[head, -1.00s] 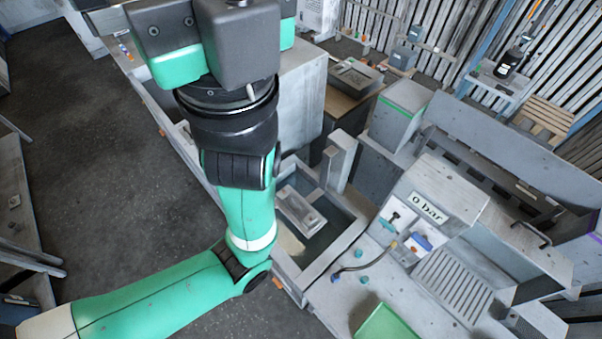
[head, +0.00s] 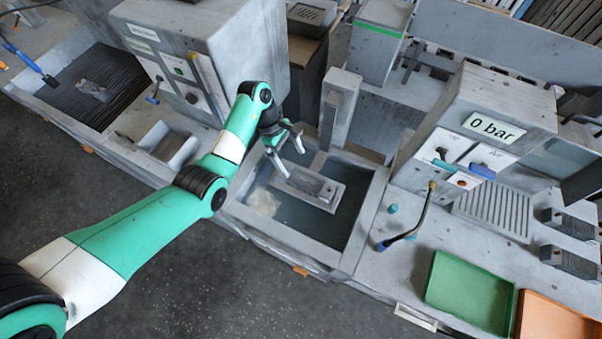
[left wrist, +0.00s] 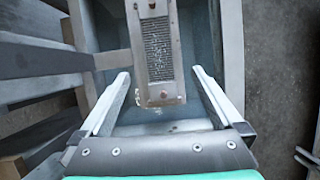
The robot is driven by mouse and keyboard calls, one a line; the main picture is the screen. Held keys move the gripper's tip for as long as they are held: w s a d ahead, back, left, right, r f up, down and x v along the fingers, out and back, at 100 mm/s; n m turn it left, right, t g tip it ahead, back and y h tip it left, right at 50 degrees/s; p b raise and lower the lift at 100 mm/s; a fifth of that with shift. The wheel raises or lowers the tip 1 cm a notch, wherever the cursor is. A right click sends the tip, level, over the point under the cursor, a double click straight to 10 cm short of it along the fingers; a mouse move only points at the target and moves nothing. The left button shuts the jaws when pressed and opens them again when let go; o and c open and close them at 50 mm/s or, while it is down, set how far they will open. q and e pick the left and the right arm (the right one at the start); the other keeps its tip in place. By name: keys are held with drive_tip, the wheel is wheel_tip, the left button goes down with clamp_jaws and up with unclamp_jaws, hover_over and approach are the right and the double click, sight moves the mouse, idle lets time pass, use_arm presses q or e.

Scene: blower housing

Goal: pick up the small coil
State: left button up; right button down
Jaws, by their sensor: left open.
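A grey rectangular block with a finned middle, which looks like the small coil (head: 322,190), lies over the dark floor of a grey open tank (head: 365,225) in the head view. In the left wrist view the coil (left wrist: 157,50) runs lengthwise and shows a mesh-like core and brownish studs. My left gripper (head: 290,160) is open and empty over the tank, at the coil's back left end. Its fingers stand apart on either side of the coil's near end in the left wrist view. I cannot tell the height gap. My right gripper is not in view.
A grey post (head: 340,108) rises at the tank's back. A second basin (head: 75,120) is at the left.

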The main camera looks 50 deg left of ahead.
sight(306, 180)
use_arm(q)
drive_tip(key=shift+s+a+f, duration=0.1)
drive_tip(key=shift+a+f, duration=0.25)
drive_tip(key=shift+f, duration=0.35)
drive_tip(key=shift+d+r, duration=0.1)
drive_tip(key=shift+d, duration=0.05)
drive_tip(key=x, duration=0.3)
drive_tip(key=b+x, duration=0.1)
drive_tip(key=x, duration=0.2)
drive_tip(key=shift+w+d, duration=0.1)
drive_tip(key=shift+w, duration=0.15)
drive_tip(key=b+x, duration=0.1)
drive_tip(key=x, duration=0.4)
drive_tip(key=shift+w+d+b, duration=0.1)
drive_tip(key=shift+d+b, duration=0.3)
drive_tip(key=shift+d, duration=0.05)
drive_tip(key=shift+r, duration=0.1)
clamp_jaws()
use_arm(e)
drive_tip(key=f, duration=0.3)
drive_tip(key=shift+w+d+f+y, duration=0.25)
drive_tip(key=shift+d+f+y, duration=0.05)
